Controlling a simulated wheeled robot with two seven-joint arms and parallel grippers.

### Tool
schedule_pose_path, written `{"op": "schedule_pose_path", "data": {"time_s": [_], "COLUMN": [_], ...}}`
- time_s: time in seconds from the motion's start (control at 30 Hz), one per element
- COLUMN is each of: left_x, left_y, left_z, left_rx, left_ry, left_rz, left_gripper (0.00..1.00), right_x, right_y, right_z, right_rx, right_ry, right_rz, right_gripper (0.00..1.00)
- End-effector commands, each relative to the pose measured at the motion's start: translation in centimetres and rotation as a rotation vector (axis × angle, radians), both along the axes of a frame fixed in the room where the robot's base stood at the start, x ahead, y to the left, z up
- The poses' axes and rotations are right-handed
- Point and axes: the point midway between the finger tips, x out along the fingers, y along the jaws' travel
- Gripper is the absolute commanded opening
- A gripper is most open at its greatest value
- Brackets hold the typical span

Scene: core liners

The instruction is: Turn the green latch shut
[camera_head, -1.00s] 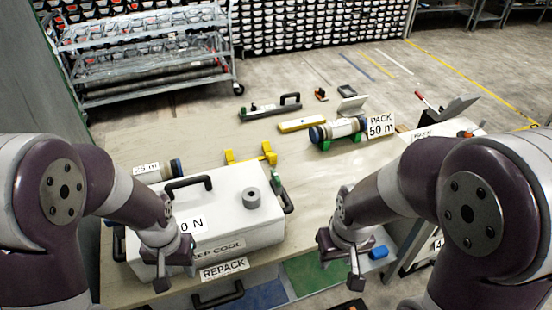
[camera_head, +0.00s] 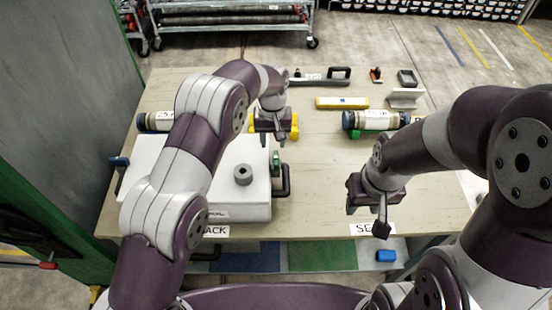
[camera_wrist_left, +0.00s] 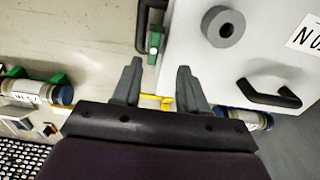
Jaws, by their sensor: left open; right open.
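The green latch (camera_head: 276,161) is on the right side of the white box (camera_head: 240,208), near a black side handle (camera_head: 285,183). It also shows in the left wrist view (camera_wrist_left: 155,42), just beyond my fingertips. I cannot tell whether it is turned shut. My left gripper (camera_head: 270,142) is open and empty, pointing down behind the latch on the far side. In the left wrist view its two fingers (camera_wrist_left: 159,68) are spread with a clear gap. My right gripper (camera_head: 367,215) is open and empty over the front right of the table, away from the box.
A grey ring (camera_head: 243,174) sits on the box lid. A yellow cradle (camera_head: 294,131) stands behind my left gripper. A labelled core tube (camera_head: 375,120) lies to the right, with a yellow level (camera_head: 342,103) behind it. Bare tabletop (camera_head: 320,165) lies between my grippers.

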Motion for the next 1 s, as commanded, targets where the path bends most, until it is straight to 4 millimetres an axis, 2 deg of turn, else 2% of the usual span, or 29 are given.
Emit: {"op": "schedule_pose_path", "data": {"time_s": [0.03,0.07,0.1,0.3,0.5,0.73,0.87,1.0], "left_x": [-0.1,-0.1,-0.1,0.0,0.1,0.1,0.1,0.1], "left_y": [0.0,0.0,0.0,-0.1,-0.1,-0.1,-0.1,-0.2], "left_z": [-1.3,-1.4,-2.4,-6.4,-8.0,-8.2,-8.2,-8.2], "left_rx": [0.001,0.001,0.001,0.000,-0.001,-0.001,-0.001,-0.002], "left_ry": [0.003,0.004,0.004,0.000,-0.002,-0.003,-0.003,-0.003], "left_rz": [-0.001,-0.001,-0.001,-0.002,-0.002,-0.002,-0.002,-0.002], "left_gripper": [0.43,0.43,0.43,0.43,0.43,0.43,0.00,0.00], "right_x": [0.1,0.1,0.1,0.1,0.1,0.1,0.1,0.1], "right_y": [0.0,0.0,0.0,0.0,0.0,0.0,0.0,0.0], "right_z": [0.0,1.3,2.0,3.5,3.8,3.7,3.7,3.7], "right_rx": [0.000,0.000,0.000,0.000,0.000,0.000,0.000,0.000], "right_ry": [-0.002,-0.002,-0.003,-0.003,-0.003,-0.003,-0.003,-0.003], "right_rz": [0.000,0.000,0.000,0.000,0.000,0.000,0.000,0.000], "right_gripper": [0.43,0.43,0.43,0.43,0.43,0.43,0.43,0.43]}}
